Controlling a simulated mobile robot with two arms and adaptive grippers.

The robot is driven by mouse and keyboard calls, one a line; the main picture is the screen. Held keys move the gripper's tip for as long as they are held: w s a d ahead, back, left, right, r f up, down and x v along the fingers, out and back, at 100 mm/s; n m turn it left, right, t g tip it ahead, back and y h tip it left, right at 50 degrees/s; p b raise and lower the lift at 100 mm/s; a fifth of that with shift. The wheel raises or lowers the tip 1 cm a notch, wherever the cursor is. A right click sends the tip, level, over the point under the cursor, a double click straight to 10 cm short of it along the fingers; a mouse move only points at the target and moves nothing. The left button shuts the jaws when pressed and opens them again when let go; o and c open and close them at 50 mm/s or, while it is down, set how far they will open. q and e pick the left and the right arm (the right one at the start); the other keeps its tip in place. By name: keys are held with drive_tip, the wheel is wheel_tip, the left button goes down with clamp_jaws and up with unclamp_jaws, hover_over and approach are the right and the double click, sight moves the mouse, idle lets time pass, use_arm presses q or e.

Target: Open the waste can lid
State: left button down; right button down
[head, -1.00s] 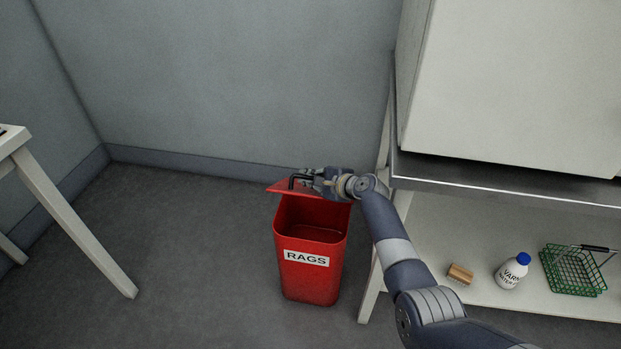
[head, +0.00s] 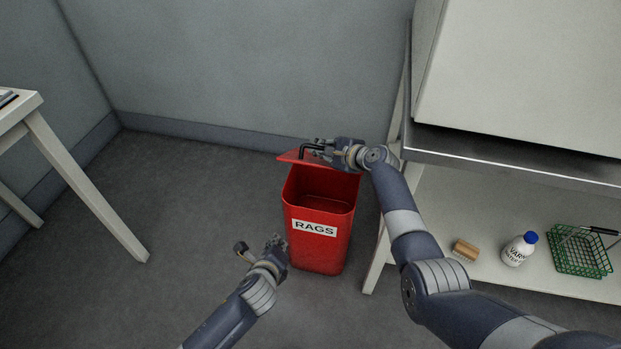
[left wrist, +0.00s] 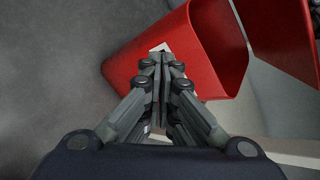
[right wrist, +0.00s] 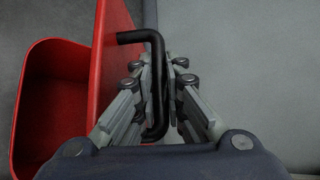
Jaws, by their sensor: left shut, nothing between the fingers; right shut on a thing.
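The red waste can (head: 318,252) labelled RAGS stands upright on the floor, its mouth uncovered. Its red lid (head: 292,157) is raised at the back of the rim. A black handle (right wrist: 157,75) is on the lid. My right gripper (head: 316,150) is shut on this handle, at the lid. My left gripper (head: 277,243) is shut and empty, low in front of the can's left side. In the left wrist view its closed fingers (left wrist: 163,58) are in front of the can wall (left wrist: 135,70) and cover part of the label. I cannot tell whether they touch it.
A white shelf unit with a steel top (head: 520,172) stands close on the right. Its lower shelf holds a brush (head: 466,250), a bottle (head: 519,250) and a green basket (head: 580,252). A white table (head: 85,185) is at the left. Floor between table and can is clear.

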use_arm(q)
drive_tip(key=w+d+r+m+t+h, duration=0.2)
drive_tip(key=w+d+r+m, duration=0.35)
drive_tip(key=r+m, duration=0.4)
drive_tip(key=w+d+f+m, duration=0.1)
drive_tip(key=w+d, duration=0.3)
drive_tip(key=w, duration=0.6)
drive_tip(key=shift+w+d+f+m+t, duration=0.15)
drive_tip(key=shift+d+f+m+t, duration=0.1)
drive_tip(key=shift+f+m+t, duration=0.1)
drive_tip(key=shift+r, duration=0.15)
drive_tip(key=shift+w+d+r, duration=0.1)
drive_tip(key=shift+w+r, duration=0.3)
drive_tip(key=shift+r, duration=0.25)
use_arm(e)
drive_tip(key=shift+f, duration=0.1)
